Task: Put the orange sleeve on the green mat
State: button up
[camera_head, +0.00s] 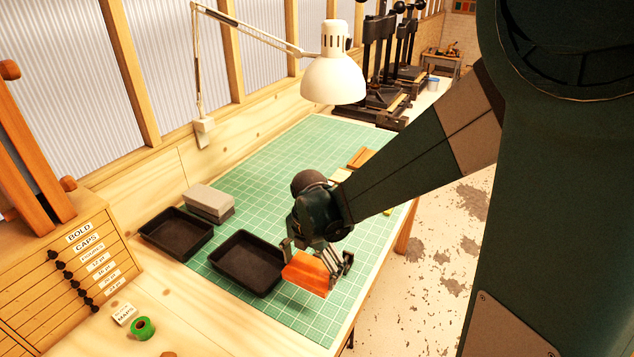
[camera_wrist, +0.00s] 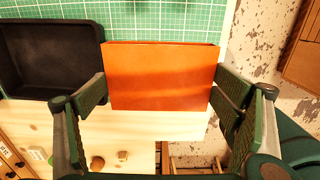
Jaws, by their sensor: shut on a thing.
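The orange sleeve (camera_head: 310,273) is a flat, box-like piece held in my gripper (camera_head: 318,258). In the wrist view the sleeve (camera_wrist: 160,78) sits between the two fingers of my gripper (camera_wrist: 160,95), which press on its left and right ends. In the head view it hangs over the near right part of the green mat (camera_head: 310,318). The mat also shows behind the sleeve in the wrist view (camera_wrist: 180,20). The sleeve looks held above the mat, but the exact gap cannot be told.
Two black trays (camera_head: 178,251) (camera_head: 240,286) lie at the left, the nearer one close beside the sleeve. A grey block (camera_head: 209,203) stands behind them. A white lamp (camera_head: 333,78) overhangs the mat. A green tape roll (camera_head: 143,328) lies on the bare wood in front. The mat's middle is clear.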

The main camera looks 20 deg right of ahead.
jog(key=shift+f, duration=0.15)
dwell(0.3)
send_over(311, 296)
jog(key=shift+f, duration=2.8)
jog(key=shift+f, duration=0.1)
jog(key=shift+f, duration=1.95)
jog(key=shift+f, duration=0.2)
jog(key=o, duration=0.8)
jog(key=shift+r, duration=0.3)
jog(key=shift+r, duration=5.9)
